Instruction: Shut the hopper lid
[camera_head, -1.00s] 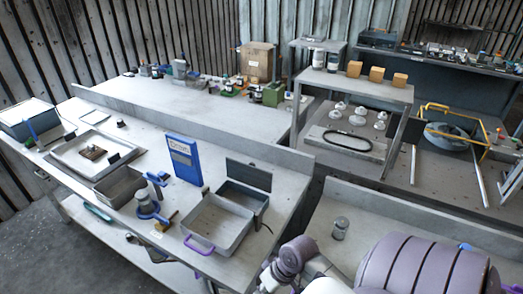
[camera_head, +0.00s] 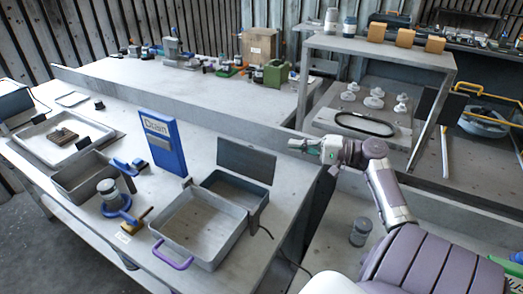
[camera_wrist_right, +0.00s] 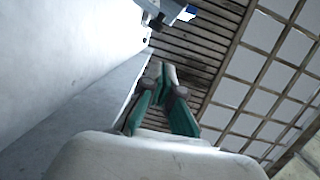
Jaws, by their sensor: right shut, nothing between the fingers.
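The hopper lid (camera_head: 246,162) is a flat dark grey panel standing upright, open, at the back edge of a small dark grey open box (camera_head: 238,190), which looks like the hopper. My right gripper (camera_head: 293,144) is to the right of the lid and near its top edge height in the picture, apart from it. It is shut and empty. Its green fingers also show in the right wrist view (camera_wrist_right: 166,72), tips together. My left gripper is not in view.
A grey tray with a purple handle (camera_head: 170,257) sits in front of the hopper. A blue upright box (camera_head: 163,142) stands to its left. A raised metal shelf (camera_head: 380,48) with orange blocks stands behind my right arm. A jar (camera_head: 360,232) stands below the arm.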

